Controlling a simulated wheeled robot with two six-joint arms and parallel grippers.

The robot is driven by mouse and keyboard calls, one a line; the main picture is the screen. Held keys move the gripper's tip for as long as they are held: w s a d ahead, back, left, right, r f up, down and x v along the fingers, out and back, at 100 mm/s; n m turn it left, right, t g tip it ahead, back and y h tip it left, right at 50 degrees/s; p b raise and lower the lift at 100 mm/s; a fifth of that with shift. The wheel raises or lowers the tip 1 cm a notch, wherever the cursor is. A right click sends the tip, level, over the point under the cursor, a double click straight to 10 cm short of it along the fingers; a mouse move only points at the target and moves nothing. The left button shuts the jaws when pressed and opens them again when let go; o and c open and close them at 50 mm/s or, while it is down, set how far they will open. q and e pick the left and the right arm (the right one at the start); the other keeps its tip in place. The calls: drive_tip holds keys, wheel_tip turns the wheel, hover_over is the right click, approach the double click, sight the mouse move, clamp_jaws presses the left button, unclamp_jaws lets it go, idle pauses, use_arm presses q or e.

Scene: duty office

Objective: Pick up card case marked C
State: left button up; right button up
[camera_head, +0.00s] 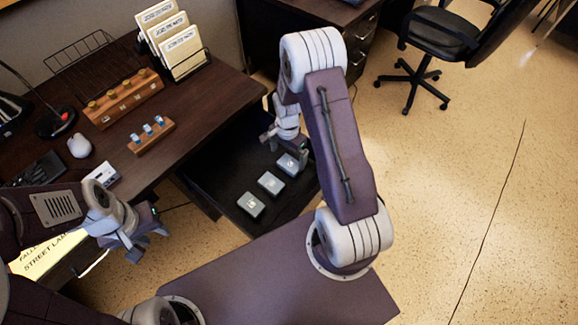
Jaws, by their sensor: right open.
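Three small grey card cases lie in a row in the open dark drawer: a near one (251,205), a middle one (271,183) and a far one (288,165). Each has a pale mark on top, too small to read, so I cannot tell which is C. My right gripper (285,145) is open and points down over the far end of the drawer, close to the far case; my arm hides part of this area. I cannot tell whether it touches the case. My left gripper (143,246) is away from the cases, beside the desk's front edge; its jaw opening is unclear.
The drawer (226,197) sticks out from the dark desk (200,105). An office chair (440,40) stands on open floor.

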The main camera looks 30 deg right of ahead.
sight(289, 164)
drive_tip(key=f, duration=0.2)
drive_tip(key=f+b, duration=0.1)
drive_tip(key=f, duration=0.3)
drive_tip(key=shift+d, duration=0.25)
drive_tip(key=c, duration=1.4)
